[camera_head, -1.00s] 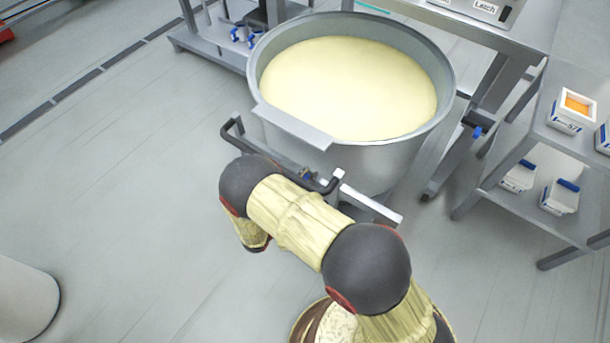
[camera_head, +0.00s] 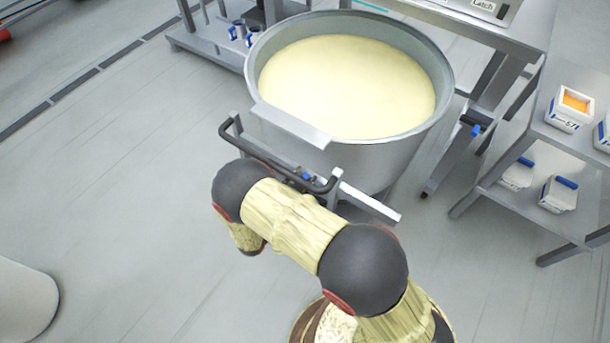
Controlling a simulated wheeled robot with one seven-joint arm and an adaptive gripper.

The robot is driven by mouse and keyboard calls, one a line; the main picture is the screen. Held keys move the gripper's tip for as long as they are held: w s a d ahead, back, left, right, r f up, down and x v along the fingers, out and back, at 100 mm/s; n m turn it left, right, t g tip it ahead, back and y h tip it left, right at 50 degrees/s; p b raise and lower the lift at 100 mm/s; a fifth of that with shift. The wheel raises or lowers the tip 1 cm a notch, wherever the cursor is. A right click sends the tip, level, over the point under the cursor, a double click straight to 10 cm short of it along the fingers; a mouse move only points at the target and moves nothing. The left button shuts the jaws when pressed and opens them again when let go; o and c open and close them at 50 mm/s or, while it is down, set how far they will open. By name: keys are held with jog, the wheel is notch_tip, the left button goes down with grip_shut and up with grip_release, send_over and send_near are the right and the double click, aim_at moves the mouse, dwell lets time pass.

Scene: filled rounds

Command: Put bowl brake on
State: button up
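A large steel bowl (camera_head: 395,152) full of pale yellow dough or batter stands upright in the upper middle. A dark bent push handle (camera_head: 262,150) and a light metal bar (camera_head: 368,203) are at its near side. A small blue part (camera_head: 305,176) shows by the handle; I cannot tell whether it is the brake or how it is set. My arm, in a pale yellow sleeve with dark joints, crosses in front of the handle and bends downward at its left end. My gripper is not visible, and part of the bowl's undercarriage is hidden behind my arm.
A steel shelf (camera_head: 560,225) with several small containers stands at the right. A table frame (camera_head: 490,95) is close behind the bowl's right side, and a low rack (camera_head: 205,45) is behind left. A pale cylinder (camera_head: 25,300) stands at lower left. The floor between is clear.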

jog(key=v, duration=1)
jog(key=shift+s+a, duration=0.15)
jog(key=shift+c, duration=0.4)
